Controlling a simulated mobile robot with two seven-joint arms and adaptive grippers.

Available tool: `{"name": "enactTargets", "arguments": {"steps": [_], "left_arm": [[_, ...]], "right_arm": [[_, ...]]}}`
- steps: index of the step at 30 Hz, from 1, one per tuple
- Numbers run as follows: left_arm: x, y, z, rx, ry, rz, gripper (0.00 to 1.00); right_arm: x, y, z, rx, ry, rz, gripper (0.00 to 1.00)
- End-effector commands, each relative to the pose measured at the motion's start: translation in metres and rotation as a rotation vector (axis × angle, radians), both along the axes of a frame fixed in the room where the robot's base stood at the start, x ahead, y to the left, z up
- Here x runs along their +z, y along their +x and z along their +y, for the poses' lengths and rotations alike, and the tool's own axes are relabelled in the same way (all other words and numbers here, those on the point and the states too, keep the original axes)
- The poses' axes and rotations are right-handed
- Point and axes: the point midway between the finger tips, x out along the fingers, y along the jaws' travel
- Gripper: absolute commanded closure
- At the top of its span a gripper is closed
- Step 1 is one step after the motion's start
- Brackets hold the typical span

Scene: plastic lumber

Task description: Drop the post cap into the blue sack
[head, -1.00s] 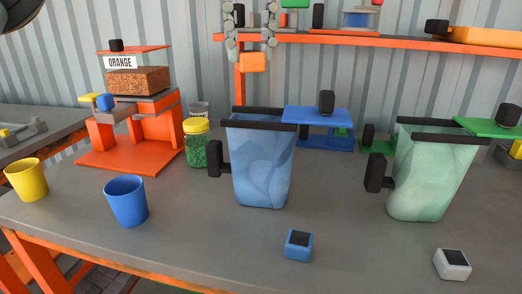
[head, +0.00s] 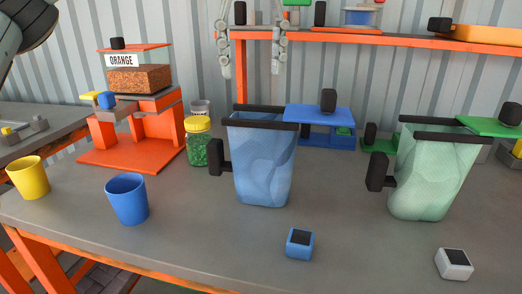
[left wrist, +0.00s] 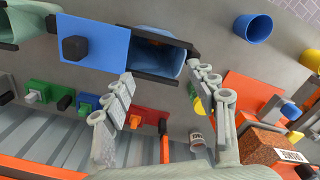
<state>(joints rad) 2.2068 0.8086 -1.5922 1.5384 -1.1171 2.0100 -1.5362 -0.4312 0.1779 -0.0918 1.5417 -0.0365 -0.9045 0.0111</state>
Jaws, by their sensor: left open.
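The blue sack (head: 263,165) stands upright on the table in the head view, its mouth held between dark bars. My right gripper is not in view.
A green sack (head: 430,175) stands to the right. A blue cup (head: 127,200), a yellow cup (head: 28,178) and a jar of green bits (head: 198,145) stand left. A blue block (head: 299,244) and a white block (head: 453,264) lie in front. An orange shelf (head: 360,38) runs behind.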

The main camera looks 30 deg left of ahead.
Motion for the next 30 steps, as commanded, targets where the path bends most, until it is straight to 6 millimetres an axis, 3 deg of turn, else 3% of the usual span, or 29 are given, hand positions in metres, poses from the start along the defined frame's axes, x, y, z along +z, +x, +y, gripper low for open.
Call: {"name": "enactTargets", "arguments": {"steps": [8,21,30], "left_arm": [[0.012,0.000,0.000,0.000,0.001,-0.003,0.42],[0.097,0.000,0.000,0.004,0.003,-0.006,0.42],[0.119,0.000,0.000,0.001,0.001,-0.001,0.42]], "right_arm": [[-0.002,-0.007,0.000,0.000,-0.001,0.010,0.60],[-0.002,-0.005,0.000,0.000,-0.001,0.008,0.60],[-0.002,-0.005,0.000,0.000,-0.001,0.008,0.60]]}}
